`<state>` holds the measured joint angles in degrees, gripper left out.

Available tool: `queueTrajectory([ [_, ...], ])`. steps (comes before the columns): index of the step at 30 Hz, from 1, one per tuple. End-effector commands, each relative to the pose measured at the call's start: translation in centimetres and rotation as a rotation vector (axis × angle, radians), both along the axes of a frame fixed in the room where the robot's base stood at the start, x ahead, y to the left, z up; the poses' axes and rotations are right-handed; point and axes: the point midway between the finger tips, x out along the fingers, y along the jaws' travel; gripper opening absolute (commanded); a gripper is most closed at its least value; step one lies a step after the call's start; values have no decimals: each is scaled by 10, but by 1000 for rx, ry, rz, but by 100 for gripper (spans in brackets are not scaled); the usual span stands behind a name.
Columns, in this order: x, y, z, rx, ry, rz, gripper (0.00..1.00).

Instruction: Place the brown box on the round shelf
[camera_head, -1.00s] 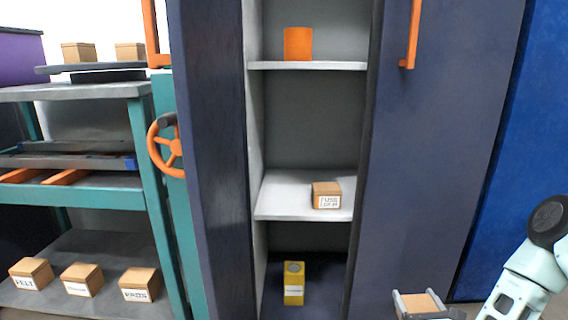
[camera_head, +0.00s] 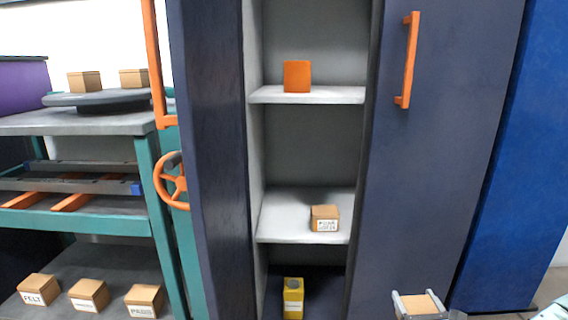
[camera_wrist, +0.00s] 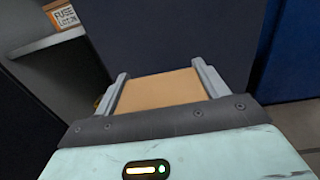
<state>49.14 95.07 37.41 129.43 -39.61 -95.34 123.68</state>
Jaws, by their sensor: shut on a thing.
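My gripper (camera_head: 418,298) is shut on a brown box (camera_head: 420,304) at the bottom right of the head view, in front of the cabinet's right door. In the wrist view the brown box (camera_wrist: 162,90) sits between the two grey fingers, its flat face showing; its label is not visible. The round shelf (camera_head: 100,101) is a dark grey disc on top of the teal rack at the far left, well away from my gripper. Two brown boxes (camera_head: 85,82) (camera_head: 133,78) stand on it.
The open cabinet holds an orange box (camera_head: 297,76), a labelled brown box (camera_head: 324,218) and a yellow box (camera_head: 293,298) on its shelves. Several brown boxes stand low on the teal rack (camera_head: 150,190). An orange wheel (camera_head: 171,181) and the cabinet doors lie between my gripper and the rack.

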Motion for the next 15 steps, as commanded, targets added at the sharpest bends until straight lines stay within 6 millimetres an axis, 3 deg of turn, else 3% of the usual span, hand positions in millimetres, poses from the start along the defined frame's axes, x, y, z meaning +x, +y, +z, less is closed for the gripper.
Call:
queueTrajectory([
  [1, -3, -1, 24, 1, 3, 0, 46],
  [15, -31, -4, 122, -4, 13, 3, 46],
])
